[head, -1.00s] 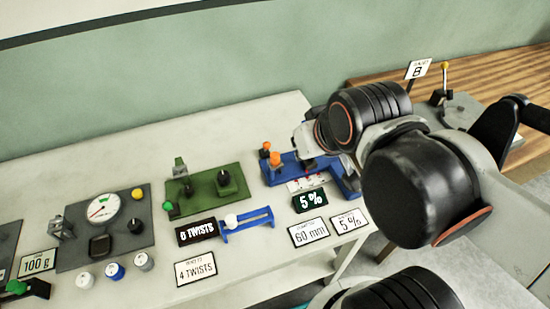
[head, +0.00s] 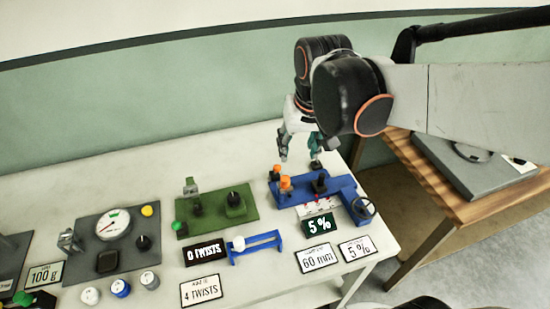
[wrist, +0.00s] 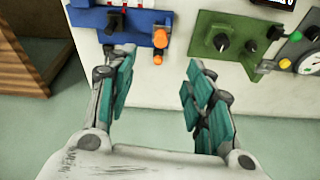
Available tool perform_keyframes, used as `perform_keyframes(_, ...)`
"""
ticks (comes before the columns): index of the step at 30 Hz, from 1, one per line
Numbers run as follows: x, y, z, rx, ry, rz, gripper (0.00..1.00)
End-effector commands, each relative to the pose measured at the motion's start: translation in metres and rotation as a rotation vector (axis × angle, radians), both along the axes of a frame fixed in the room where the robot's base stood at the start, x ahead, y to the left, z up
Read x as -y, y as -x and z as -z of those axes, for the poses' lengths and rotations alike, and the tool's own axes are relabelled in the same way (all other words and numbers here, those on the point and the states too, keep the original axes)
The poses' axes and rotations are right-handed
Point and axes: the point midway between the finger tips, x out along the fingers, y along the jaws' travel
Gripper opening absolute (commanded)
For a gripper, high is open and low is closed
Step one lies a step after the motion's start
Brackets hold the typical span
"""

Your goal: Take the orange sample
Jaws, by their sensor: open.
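Two small orange pieces sit at the left end of the blue fixture (head: 343,187). The nearer orange piece (head: 285,182) and the farther one (head: 277,169) stand close together; I cannot tell which is the sample. In the wrist view the orange pieces (wrist: 160,38) show just ahead of the fingertips, between them and apart from both. My gripper (head: 299,150) is open and empty, pointing down above and behind the fixture near the back of the bench. Its teal-padded fingers (wrist: 160,68) are spread wide in the wrist view.
A green fixture (head: 215,208) with black knobs stands left of the blue one. A gauge panel (head: 90,240) is farther left. A wooden table (head: 475,208) is at the right.

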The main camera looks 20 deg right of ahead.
Motion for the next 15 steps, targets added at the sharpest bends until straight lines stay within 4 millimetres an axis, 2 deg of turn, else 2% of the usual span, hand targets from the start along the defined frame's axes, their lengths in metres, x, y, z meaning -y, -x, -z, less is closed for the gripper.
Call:
perform_keyframes(1, 0.000, -0.011, 0.003, -0.029, -0.003, 0.011, 0.48)
perform_keyframes(6, 0.001, -0.037, 0.020, -0.132, -0.010, 0.047, 0.48)
perform_keyframes(15, 0.002, -0.061, 0.046, -0.246, -0.013, 0.089, 0.48)
